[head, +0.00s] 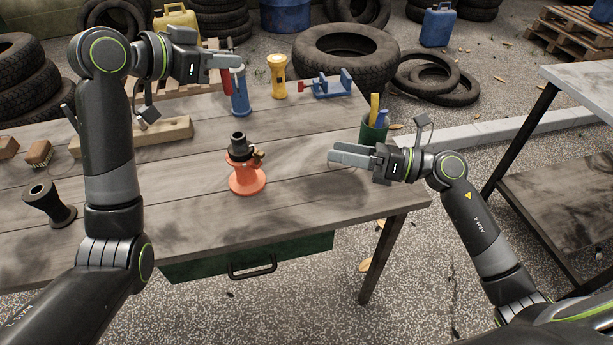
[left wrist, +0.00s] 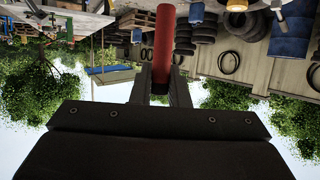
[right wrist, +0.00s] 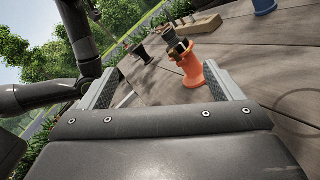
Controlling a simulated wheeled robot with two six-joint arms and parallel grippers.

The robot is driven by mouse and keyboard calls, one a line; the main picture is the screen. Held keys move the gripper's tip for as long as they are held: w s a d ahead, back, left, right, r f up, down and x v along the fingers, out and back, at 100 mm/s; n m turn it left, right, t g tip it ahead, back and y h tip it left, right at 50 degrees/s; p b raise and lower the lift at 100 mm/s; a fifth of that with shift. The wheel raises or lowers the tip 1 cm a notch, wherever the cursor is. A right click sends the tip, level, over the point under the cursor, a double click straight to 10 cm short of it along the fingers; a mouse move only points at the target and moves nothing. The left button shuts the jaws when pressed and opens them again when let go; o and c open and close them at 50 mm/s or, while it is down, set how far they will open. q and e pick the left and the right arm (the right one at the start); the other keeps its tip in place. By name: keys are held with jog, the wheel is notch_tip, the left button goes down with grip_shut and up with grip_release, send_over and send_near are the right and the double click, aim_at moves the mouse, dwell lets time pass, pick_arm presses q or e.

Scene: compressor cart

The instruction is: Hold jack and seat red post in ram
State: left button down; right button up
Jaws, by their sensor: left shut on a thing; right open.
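The orange jack (head: 247,178) stands upright on the wooden table, with a dark ram (head: 240,143) at its top and a small brass-coloured fitting on its side. My left gripper (head: 215,62) is shut on the red post (head: 228,61), above the table behind the jack. In the left wrist view the red post (left wrist: 164,55) sticks out from between the fingers. My right gripper (head: 335,154) is open and empty, to the right of the jack and apart from it. In the right wrist view the jack (right wrist: 190,68) shows beyond the fingers, nearer the right one.
A blue cylinder (head: 239,95) stands just behind the red post. A yellow torch-like object (head: 278,77) and a blue vise (head: 330,86) stand at the back. A green cup (head: 373,131) is behind my right gripper.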

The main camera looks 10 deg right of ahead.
aim_at(259, 160)
jog(key=a+f+n+t+h, duration=0.1)
jog(key=a+f, duration=0.1)
jog(key=a+f+n+t, duration=0.1)
jog(key=a+f, duration=0.1)
jog(key=a, duration=0.1)
jog(key=a+f+n+t+h, duration=0.1)
jog(key=a+f, duration=0.1)
jog(key=shift+w+a+n+h, duration=0.25)
jog(key=shift+w+n+h, duration=0.05)
jog(key=shift+w+n, duration=0.1)
jog(key=x, duration=1.2)
jog(key=shift+w, duration=0.1)
grip_shut()
pick_arm(q)
jog(key=shift+n+t+y, duration=0.3)
jog(key=shift+n+t, duration=0.2)
notch_tip(259, 160, down, 8)
jog(key=shift+r, duration=0.1)
jog(key=shift+f, duration=2.4)
